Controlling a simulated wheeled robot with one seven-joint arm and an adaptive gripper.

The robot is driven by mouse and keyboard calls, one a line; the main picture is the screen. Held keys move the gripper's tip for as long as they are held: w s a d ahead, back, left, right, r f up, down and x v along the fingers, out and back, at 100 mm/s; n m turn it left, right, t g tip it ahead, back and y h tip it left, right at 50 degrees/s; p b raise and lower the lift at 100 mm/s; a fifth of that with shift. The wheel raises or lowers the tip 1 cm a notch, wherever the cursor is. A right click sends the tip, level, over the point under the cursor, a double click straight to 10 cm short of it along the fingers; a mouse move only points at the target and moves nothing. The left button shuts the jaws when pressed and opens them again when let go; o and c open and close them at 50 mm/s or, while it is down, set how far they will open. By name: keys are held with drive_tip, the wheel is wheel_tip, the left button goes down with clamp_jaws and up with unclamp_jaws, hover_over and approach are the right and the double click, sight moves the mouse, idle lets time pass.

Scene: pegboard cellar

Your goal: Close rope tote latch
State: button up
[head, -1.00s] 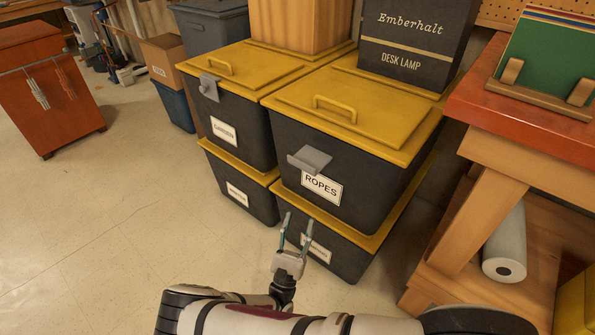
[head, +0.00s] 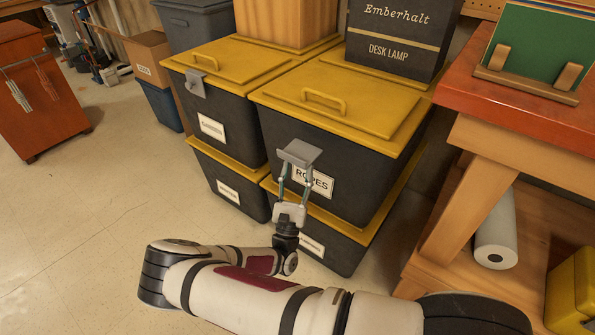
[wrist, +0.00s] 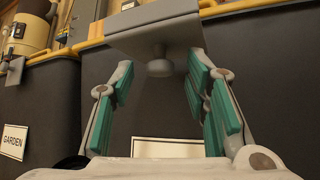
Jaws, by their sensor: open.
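The rope tote (head: 330,165) is a black bin with a yellow lid (head: 350,97) and a ROPES label (head: 322,184), stacked on another tote. Its grey latch (head: 299,153) sticks outward from the front under the lid edge, swung up rather than flat against the wall. In the wrist view the latch plate (wrist: 160,28) spans the top, with a round knob below it. My gripper (head: 295,178) is open just below the latch, its teal-padded fingers on either side of the knob. A gap shows between the pads and the knob. The gripper partly covers the label.
The garden tote (head: 222,115) stands close at the left, its latch (head: 195,83) hanging down flat. A desk lamp box (head: 400,35) sits on the lids. A red-topped workbench (head: 520,110) stands at the right.

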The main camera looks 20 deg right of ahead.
drive_tip(key=shift+w+d+r, duration=0.15)
drive_tip(key=shift+w+r, duration=0.05)
drive_tip(key=shift+r, duration=0.1)
drive_tip(key=shift+c, duration=0.6)
clamp_jaws()
